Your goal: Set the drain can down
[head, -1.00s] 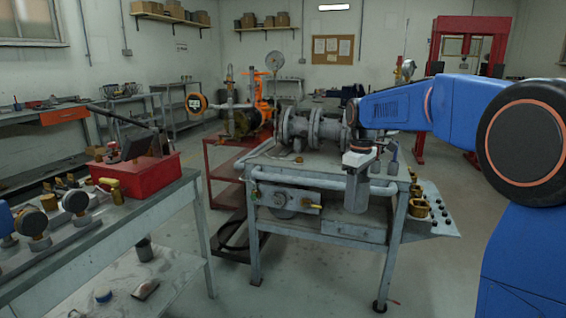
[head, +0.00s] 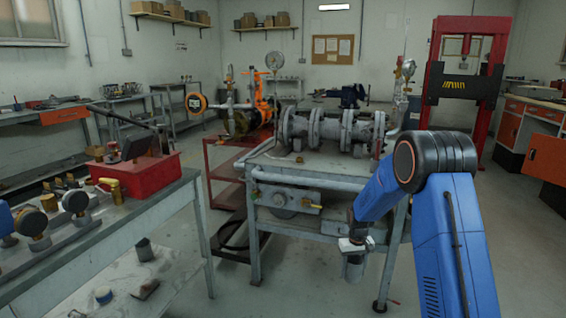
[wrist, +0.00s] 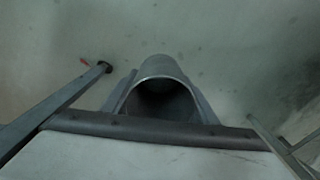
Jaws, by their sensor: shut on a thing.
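The drain can (head: 352,270) is a plain grey metal can hanging roughly upright beneath my gripper (head: 353,248), low in front of the steel valve bench (head: 330,222). In the wrist view, the can (wrist: 158,70) sits between the two fingers of my gripper (wrist: 160,105), which are shut on it from both sides. Its rim and dark inside face the wrist camera; its bottom is hidden there. The can appears to be above the floor, but its exact height is hard to tell. The flanged gate valve (head: 335,130) lies on the bench top.
A bench leg (head: 392,255) stands just right of the can; its foot (wrist: 104,66) shows at left in the wrist view. A red trolley (head: 225,190) is left of the bench, and a side table (head: 150,215) at far left. Open concrete floor (head: 310,280) lies below.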

